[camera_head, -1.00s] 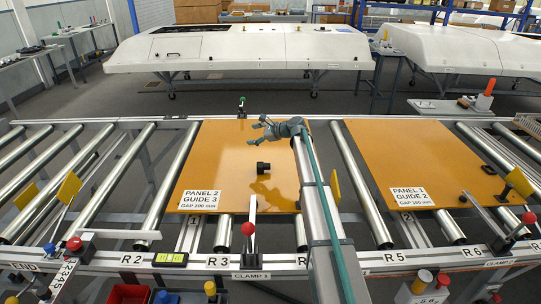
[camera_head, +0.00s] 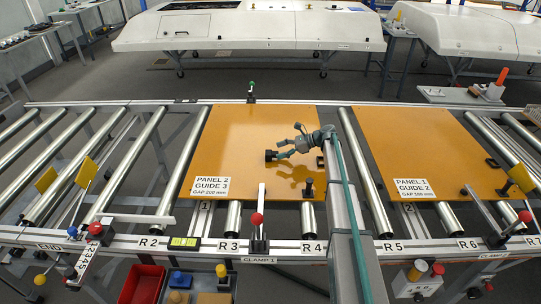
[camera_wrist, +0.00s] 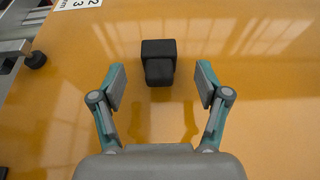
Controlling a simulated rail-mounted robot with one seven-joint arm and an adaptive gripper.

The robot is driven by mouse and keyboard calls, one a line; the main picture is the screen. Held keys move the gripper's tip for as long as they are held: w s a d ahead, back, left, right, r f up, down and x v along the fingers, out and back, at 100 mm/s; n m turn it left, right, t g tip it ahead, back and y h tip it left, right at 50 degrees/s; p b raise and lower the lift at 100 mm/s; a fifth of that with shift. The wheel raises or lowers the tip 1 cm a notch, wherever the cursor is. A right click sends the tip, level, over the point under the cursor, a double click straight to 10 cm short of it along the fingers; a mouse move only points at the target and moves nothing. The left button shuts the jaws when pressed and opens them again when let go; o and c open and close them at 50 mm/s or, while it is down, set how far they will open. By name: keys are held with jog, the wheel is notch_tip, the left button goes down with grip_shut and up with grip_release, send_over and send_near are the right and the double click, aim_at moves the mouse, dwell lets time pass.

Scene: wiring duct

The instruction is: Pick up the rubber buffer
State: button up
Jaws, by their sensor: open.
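The rubber buffer is most likely the black block (camera_head: 271,155) on the orange panel marked PANEL 2 (camera_head: 228,135). In the wrist view the block (camera_wrist: 158,60) has a wide square part and a narrower part toward me. My gripper (camera_head: 290,143) is open and empty above the panel, just right of the block in the head view. In the wrist view my gripper (camera_wrist: 160,88) has its two fingers spread either side of the block's line. The block lies just ahead of the fingertips, roughly centred, with no visible contact. Its underside is hidden.
A black post (camera_head: 307,187) stands at the panel's front right, and a small black piece (camera_head: 320,161) lies near its right edge. A red-knobbed clamp (camera_head: 257,220) stands at the front edge. A second orange panel (camera_head: 420,150) lies right. Bare rollers (camera_head: 128,165) are left.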

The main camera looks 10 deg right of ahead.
aim_at(272, 152)
jog(key=p+x, duration=0.1)
jog(key=x, duration=0.3)
jog(key=shift+a+p, duration=0.4)
jog(key=shift+a+f, duration=0.1)
jog(key=shift+a, duration=0.05)
jog(key=c, duration=1.4)
jog(key=shift+o, duration=0.2)
